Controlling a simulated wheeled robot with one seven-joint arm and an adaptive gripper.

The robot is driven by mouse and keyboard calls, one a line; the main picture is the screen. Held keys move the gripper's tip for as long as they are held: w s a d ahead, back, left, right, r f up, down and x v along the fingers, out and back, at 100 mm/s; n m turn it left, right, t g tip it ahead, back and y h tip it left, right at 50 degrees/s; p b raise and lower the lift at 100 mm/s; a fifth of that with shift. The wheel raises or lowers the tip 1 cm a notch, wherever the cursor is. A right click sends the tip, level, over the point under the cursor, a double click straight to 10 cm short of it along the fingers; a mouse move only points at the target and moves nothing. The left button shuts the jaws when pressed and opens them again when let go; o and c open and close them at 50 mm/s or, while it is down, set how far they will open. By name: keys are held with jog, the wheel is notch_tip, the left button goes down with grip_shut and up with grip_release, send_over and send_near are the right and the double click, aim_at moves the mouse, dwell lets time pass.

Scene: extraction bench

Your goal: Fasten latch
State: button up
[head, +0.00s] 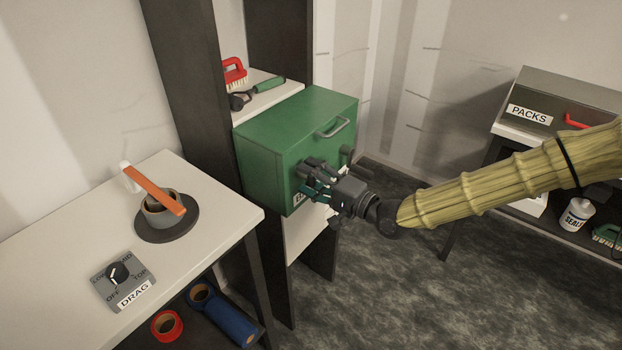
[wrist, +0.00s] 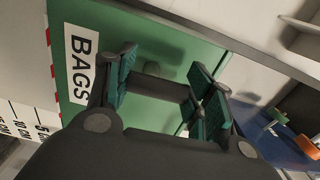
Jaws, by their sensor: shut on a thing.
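The label also shows in the wrist view (wrist: 82,62). My gripper (head: 316,178) is at the box's front face. In the wrist view my gripper (wrist: 160,92) has its teal finger pads on either side of a dark bar (wrist: 158,84), which looks like the latch, and is shut on it. A small dark fitting (head: 346,155) sits at the right of the front face. The fingers hide much of the latch, so its exact angle cannot be told.
A white table (head: 70,230) at left holds a DRAG dial (head: 118,275) and a pot (head: 162,212) with an orange-handled tool. Dark shelf posts (head: 180,90) stand beside the box. A PACKS box (head: 560,100) is at right. Open floor lies between.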

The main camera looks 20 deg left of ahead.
jog(key=shift+w+m, duration=0.1)
jog(key=shift+m, duration=0.2)
jog(key=o, duration=1)
jog(key=shift+d, duration=0.1)
jog(key=shift+o, duration=0.2)
jog(key=v, duration=1.2)
